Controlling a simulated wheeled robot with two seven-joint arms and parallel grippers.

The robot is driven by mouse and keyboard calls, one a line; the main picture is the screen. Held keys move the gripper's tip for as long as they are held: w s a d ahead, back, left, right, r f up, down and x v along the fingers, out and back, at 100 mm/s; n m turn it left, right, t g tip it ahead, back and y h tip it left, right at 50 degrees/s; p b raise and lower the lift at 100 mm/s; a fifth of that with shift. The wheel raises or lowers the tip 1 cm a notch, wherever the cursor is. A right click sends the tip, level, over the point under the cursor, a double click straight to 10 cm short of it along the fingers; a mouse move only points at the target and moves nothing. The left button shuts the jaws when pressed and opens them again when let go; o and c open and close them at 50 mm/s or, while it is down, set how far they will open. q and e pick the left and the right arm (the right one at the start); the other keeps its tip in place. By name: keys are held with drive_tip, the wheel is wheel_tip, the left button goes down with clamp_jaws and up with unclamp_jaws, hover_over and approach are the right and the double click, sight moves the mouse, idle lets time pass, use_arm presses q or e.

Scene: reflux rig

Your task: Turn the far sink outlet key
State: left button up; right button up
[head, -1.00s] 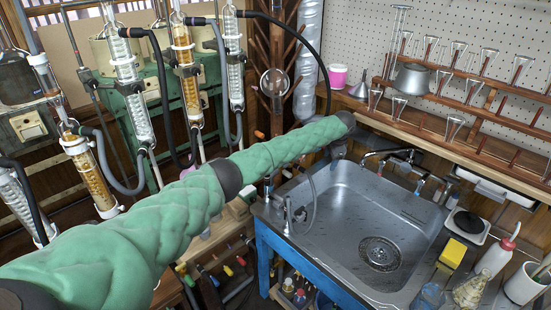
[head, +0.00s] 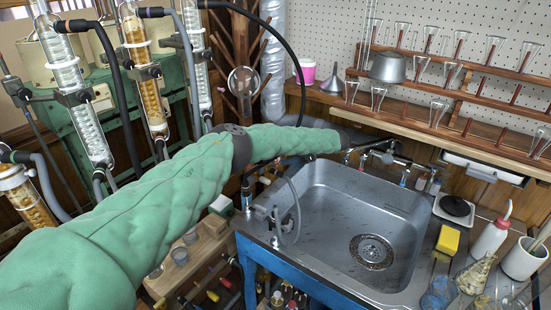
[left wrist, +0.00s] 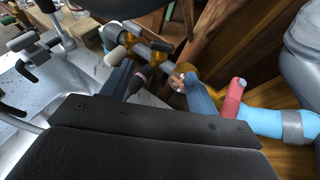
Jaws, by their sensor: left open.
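My left arm, in a green sleeve, reaches over the far left corner of the steel sink (head: 325,205). Its dark wrist end is beside the tap fittings (head: 385,157) at the sink's back edge, and its fingertips cannot be made out in the head view. In the left wrist view my left gripper (left wrist: 158,88) is open, with two blue-grey fingers apart. Brass outlet fittings (left wrist: 160,45) with pale-tipped handles lie beyond and between the fingers. I cannot tell which handle is the far outlet key, or whether a finger touches it. My right gripper is not in view.
A red piece (left wrist: 233,97) and light-blue pipe (left wrist: 275,122) lie right of the fingers. A wooden shelf with glass funnels (head: 437,108) runs behind the sink. A yellow sponge (head: 448,239) and bottles (head: 490,240) stand at right. Glass condensers (head: 143,75) stand at left.

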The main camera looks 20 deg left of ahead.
use_arm(q)
drive_tip(key=w+x, duration=0.1)
drive_tip(key=x, duration=0.6)
drive_tip(key=shift+s+a+r+p, duration=0.25)
drive_tip(key=shift+s+a+p, duration=0.2)
drive_tip(key=shift+a, duration=0.1)
drive_tip(key=c, duration=1)
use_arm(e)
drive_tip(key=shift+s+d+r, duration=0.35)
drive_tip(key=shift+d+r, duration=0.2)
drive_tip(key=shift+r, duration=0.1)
